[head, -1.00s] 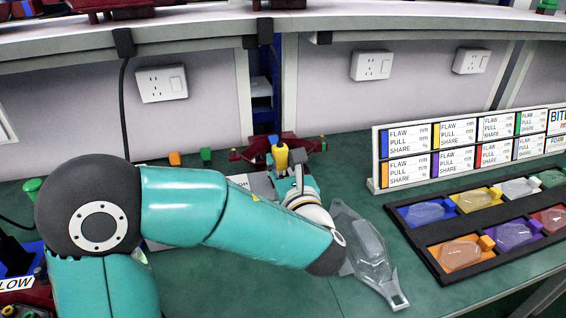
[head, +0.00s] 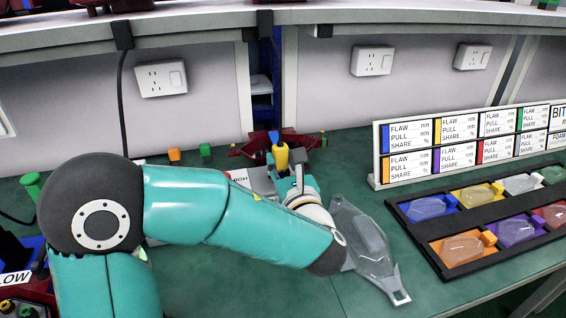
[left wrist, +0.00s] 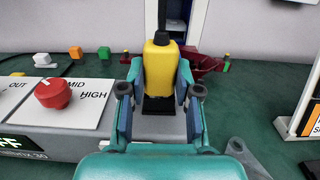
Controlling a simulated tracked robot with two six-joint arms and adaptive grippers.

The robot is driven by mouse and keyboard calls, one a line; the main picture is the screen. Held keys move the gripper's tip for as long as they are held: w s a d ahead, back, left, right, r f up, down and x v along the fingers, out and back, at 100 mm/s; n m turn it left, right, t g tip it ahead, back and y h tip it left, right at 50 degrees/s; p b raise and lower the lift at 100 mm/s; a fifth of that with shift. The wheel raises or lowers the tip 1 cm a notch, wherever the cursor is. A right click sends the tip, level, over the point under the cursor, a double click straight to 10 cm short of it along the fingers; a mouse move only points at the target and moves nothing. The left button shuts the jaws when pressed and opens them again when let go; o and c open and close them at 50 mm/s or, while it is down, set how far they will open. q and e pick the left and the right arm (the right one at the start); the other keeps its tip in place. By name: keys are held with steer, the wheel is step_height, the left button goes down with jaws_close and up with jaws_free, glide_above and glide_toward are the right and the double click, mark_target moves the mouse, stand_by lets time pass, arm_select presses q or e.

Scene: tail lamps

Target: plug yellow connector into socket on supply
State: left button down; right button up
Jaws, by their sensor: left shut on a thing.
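The yellow connector (head: 281,157) stands upright between the fingers of my left gripper (head: 290,172), which is shut on it. The left wrist view shows its yellow body (left wrist: 160,72) with a black top, and a finger on each side. A black part (left wrist: 158,105) shows just under the body. I cannot tell whether it is the connector's end or the socket, or whether they are joined. The grey supply (left wrist: 50,146) has a white panel and a red knob (left wrist: 53,93). In the head view my arm hides most of the supply (head: 262,184). My right gripper is not in view.
A clear grey lamp housing (head: 364,246) lies right of my left gripper. A black tray (head: 437,268) of coloured lamps and a label board (head: 377,163) stand farther right. A dark red object (left wrist: 206,66) lies behind the connector. Green table top is free around the housing.

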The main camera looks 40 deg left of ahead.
arm_select(q)
steer(key=c, duration=0.7)
jaws_free()
steer(key=shift+f, duration=0.1)
steer(key=shift+c, duration=0.2)
step_height(320, 180, up, 9)
steer(key=p, duration=0.7)
steer(key=shift+f+p, duration=0.15)
steer(key=shift+p, duration=0.15)
steer(key=shift+w, duration=0.1)
